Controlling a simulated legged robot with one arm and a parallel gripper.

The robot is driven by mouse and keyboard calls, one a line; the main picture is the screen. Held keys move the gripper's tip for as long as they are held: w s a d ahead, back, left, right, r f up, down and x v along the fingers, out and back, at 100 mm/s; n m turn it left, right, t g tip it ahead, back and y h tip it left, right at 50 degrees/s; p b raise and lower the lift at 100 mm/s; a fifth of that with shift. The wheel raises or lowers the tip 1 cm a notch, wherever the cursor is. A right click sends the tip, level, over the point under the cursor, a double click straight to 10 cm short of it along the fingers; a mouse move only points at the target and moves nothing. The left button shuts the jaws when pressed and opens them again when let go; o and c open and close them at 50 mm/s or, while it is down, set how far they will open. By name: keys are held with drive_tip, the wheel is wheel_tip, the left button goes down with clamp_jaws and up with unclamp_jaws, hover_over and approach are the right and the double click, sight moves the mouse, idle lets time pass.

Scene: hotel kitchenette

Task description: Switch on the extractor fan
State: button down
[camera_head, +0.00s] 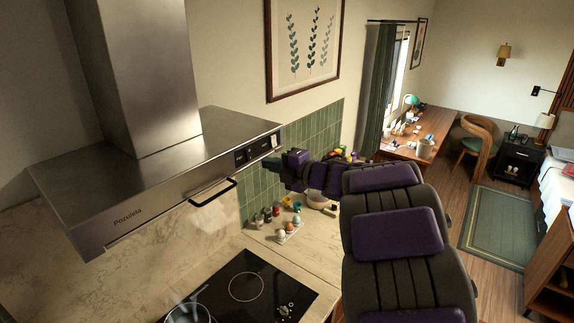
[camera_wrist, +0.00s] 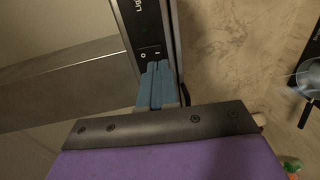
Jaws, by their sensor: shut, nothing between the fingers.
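The extractor hood (camera_head: 150,175) is a steel canopy with a chimney, at the left in the head view. Its front edge carries a dark control panel (camera_head: 257,149) at the right end. In the wrist view the panel (camera_wrist: 139,28) shows part of a "Light" label and a switch (camera_wrist: 150,52) marked O and I. My gripper (camera_head: 272,162) is shut and empty, close to the panel's right end. Its blue fingers (camera_wrist: 158,66) are together, with their tips right by the switch's lower edge. I cannot tell whether they touch it. The fingers hide what lies below the marks.
A handle-like bar (camera_head: 213,190) hangs at the hood's front. Below is a black hob (camera_head: 240,290) with a glass-like pan (camera_head: 190,312). Spice jars (camera_head: 267,213) and an egg tray (camera_head: 290,232) stand on the counter. The green tiled wall (camera_head: 310,135) is behind my gripper.

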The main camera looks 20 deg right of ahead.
sight(251, 159)
drive_tip(key=shift+p+x, duration=0.5)
drive_tip(key=shift+x, duration=1.75)
